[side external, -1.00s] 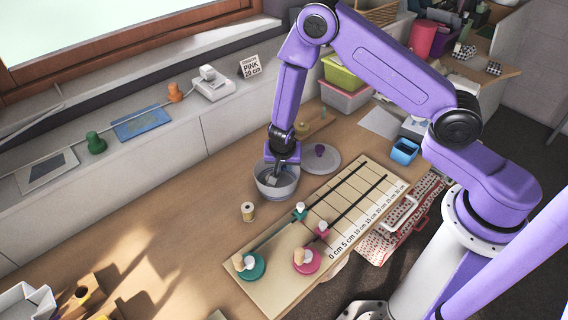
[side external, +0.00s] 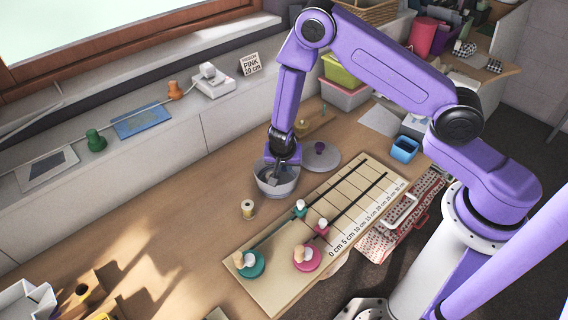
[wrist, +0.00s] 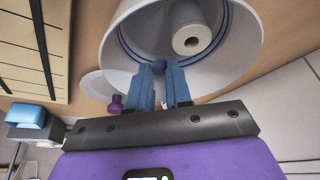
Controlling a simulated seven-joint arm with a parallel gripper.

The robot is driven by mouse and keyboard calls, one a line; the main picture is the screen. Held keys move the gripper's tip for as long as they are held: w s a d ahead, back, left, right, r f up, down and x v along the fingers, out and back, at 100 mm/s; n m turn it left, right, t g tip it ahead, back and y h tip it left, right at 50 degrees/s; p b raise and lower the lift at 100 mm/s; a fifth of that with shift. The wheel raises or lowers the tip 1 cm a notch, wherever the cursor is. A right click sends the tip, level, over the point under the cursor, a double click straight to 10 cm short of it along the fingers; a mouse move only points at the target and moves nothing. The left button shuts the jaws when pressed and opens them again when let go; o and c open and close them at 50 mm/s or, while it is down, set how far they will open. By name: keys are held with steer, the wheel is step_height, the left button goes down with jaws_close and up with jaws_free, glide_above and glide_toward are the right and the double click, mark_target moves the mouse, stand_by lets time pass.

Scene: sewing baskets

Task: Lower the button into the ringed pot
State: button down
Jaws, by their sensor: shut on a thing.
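The ringed pot (side external: 277,187) is a grey-white round bowl standing upright on the bench. In the wrist view the pot (wrist: 127,50) shows blue rings inside its rim. My gripper (side external: 277,166) points down at the pot's mouth, and its blue fingers also show in the wrist view (wrist: 166,80). They are shut on a small dark blue button (wrist: 159,67), held at their tips within the pot's outline. How far the button is above the pot's floor I cannot tell. A white spool-like piece (wrist: 192,39) with a dark hole lies inside the pot.
A grey lid (side external: 327,163) with a purple knob lies close behind the pot. A thread spool (side external: 248,209) stands in front left. The measuring board (side external: 272,290) with pegs and discs lies to the right.

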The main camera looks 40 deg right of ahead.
steer(key=shift+f, duration=0.65)
stand_by(0.4)
steer(key=c, duration=1)
jaws_free()
steer(key=shift+o, duration=0.2)
steer(key=v, duration=1.6)
steer(key=s+d+r+n+g+y, duration=0.1)
steer(key=s+d+r+n, duration=0.1)
steer(key=s+r+n, duration=0.2)
steer(key=s+d+r+n+g+y, duration=0.1)
steer(key=s+r+n, duration=0.4)
steer(key=s+n, duration=0.5)
steer(key=s+d+r+n+y, duration=0.1)
steer(key=s+d+r+n, duration=0.2)
steer(key=s, duration=1)
step_height(320, 180, up, 2)
steer(key=n, duration=0.5)
steer(key=shift+s+d+g+y, duration=0.3)
steer(key=shift+s+g, duration=0.05)
steer(key=shift+g, duration=0.05)
